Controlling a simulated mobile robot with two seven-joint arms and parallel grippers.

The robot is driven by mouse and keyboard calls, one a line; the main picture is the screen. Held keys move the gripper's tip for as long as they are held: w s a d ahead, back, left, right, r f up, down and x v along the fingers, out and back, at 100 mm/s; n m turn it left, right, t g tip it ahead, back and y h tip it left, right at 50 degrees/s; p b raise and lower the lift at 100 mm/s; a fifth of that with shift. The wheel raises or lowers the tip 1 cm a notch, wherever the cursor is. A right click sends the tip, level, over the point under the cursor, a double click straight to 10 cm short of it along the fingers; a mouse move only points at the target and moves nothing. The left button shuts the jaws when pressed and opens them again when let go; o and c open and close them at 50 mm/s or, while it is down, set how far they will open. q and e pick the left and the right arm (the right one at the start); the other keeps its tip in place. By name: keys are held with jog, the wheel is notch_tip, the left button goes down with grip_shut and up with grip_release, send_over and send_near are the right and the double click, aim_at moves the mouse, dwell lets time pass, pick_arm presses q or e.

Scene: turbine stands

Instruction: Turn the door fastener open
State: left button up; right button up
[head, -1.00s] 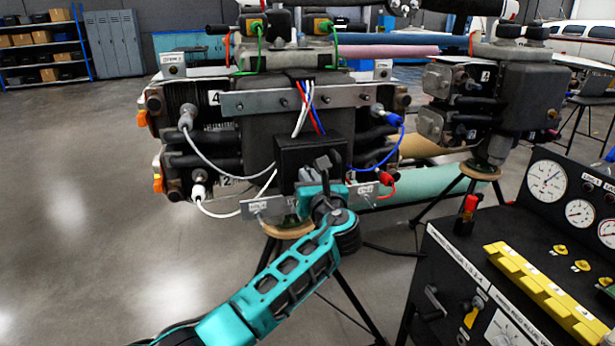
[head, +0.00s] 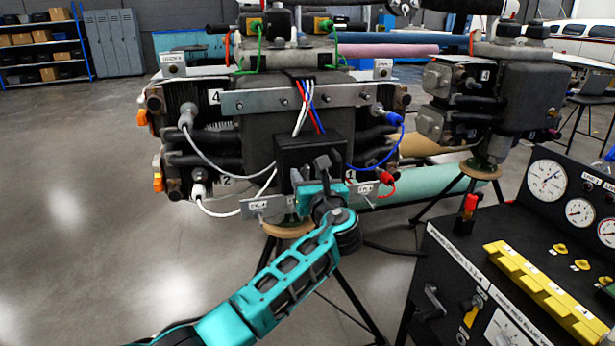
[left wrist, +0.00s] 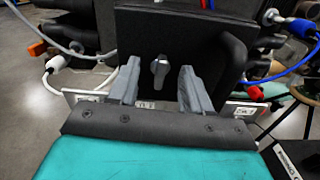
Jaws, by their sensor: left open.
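The black box door (head: 300,153) sits low on the front of the engine on its stand. In the left wrist view the dark door panel (left wrist: 200,50) fills the upper middle. A small grey metal fastener (left wrist: 160,72) stands out from it, roughly upright. My left gripper (left wrist: 157,85) is open, with one grey finger on each side of the fastener and a visible gap on both sides. In the head view the left gripper (head: 320,170) is in front of the box and hides the fastener. My right gripper is not in view.
White cables (head: 208,160) hang left of the box and a blue cable (head: 385,155) at its right. Metal tag plates (head: 265,205) stick out below. A black control console (head: 500,270) with gauges and yellow switches stands at the right. Open floor lies to the left.

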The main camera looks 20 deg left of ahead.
pick_arm(q)
jog(key=shift+v, duration=2.5)
jog(key=s+d+f+n+g+h, duration=0.15)
jog(key=s+f+n+h, duration=0.35)
jog(key=f, duration=0.7)
jog(key=s+f+n+g+h, duration=0.25)
jog(key=s+f+n, duration=0.25)
jog(key=s+f, duration=0.45)
jog(key=s+f+n+h, duration=0.2)
jog(key=s+f+n, duration=0.1)
jog(key=s+n, duration=0.5)
jog(key=s+a+f+n+h, duration=0.1)
jog(key=s+f+n, duration=0.3)
jog(key=s+n, duration=0.5)
jog(key=shift+a+f+h, duration=0.2)
jog(key=shift+a+h, duration=0.1)
jog(key=shift+h, duration=0.45)
